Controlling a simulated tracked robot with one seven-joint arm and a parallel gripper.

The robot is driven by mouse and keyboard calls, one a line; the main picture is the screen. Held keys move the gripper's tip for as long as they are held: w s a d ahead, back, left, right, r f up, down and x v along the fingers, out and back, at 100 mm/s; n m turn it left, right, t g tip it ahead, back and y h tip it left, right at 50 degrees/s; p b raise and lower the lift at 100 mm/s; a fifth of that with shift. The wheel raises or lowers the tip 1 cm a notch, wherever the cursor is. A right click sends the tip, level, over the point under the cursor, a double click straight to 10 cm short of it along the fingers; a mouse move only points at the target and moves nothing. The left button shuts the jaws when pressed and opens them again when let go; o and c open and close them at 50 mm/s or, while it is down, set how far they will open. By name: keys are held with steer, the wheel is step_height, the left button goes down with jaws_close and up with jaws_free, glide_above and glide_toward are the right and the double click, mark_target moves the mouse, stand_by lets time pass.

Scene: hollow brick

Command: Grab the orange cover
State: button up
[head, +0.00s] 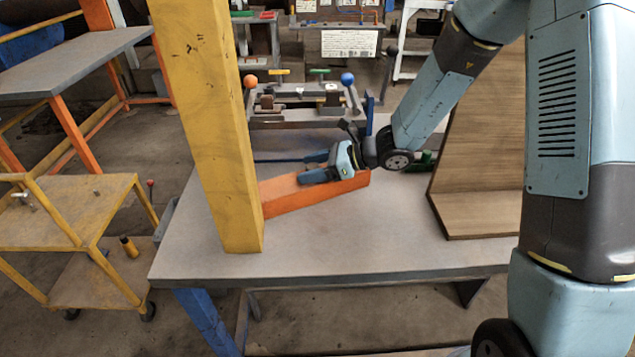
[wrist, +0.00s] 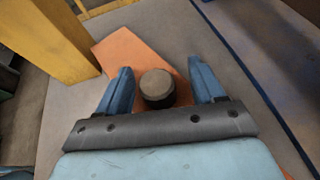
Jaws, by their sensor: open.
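The orange cover (head: 300,196) is a long, low block on the grey table. In the head view its left end meets the edge of the yellow post, so part of it may be hidden. My gripper (head: 308,167) is at its right part, with the blue fingers over it. In the wrist view the orange cover (wrist: 132,56) runs beneath the two spread fingers. A round dark knob with a paler top (wrist: 157,84) shows between the fingers, with space on both sides. I cannot tell whether it is fixed to the cover. My gripper (wrist: 162,72) is open, holding nothing.
A thick yellow post (head: 215,130) stands just left of the cover. A brown wooden panel piece (head: 480,150) stands at the table's right. A metal fixture (head: 300,102) with orange and blue balls is behind. The table's front (head: 330,245) is clear.

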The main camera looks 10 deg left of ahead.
steer(key=c, duration=1.2)
steer(key=shift+o, duration=0.2)
